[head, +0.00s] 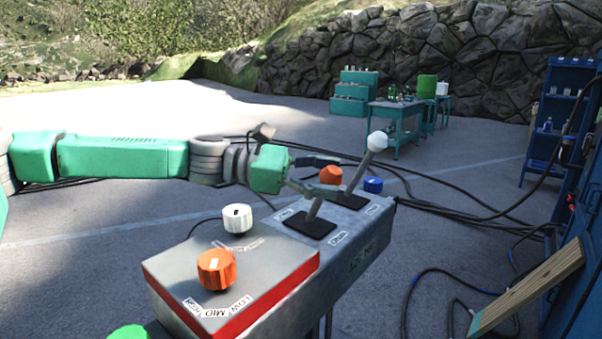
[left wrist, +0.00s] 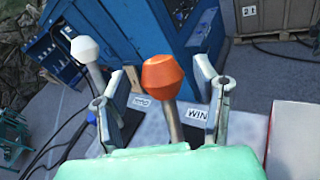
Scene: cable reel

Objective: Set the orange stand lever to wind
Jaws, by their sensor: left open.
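The orange stand lever's knob (head: 331,174) tops a grey stick rising from a black slot plate on the grey control box (head: 370,250). In the head view the stick leans up and to the right. My left gripper (head: 322,176) is open at the knob. The left wrist view shows the orange knob (left wrist: 164,77) between the spread fingers of my left gripper (left wrist: 160,85), with gaps either side. A label reading "WIN", partly cut off, (left wrist: 198,116) lies right of the stick there; another label (left wrist: 143,103) is on its left. My right gripper is not in view.
A white-knobbed lever (head: 377,141) stands just beyond on the same box. A blue knob (head: 373,185), white dial (head: 237,218) and orange dial (head: 216,268) are nearby. A blue cabinet (head: 575,200) and a wooden plank (head: 530,288) stand at right. Cables cross the ground.

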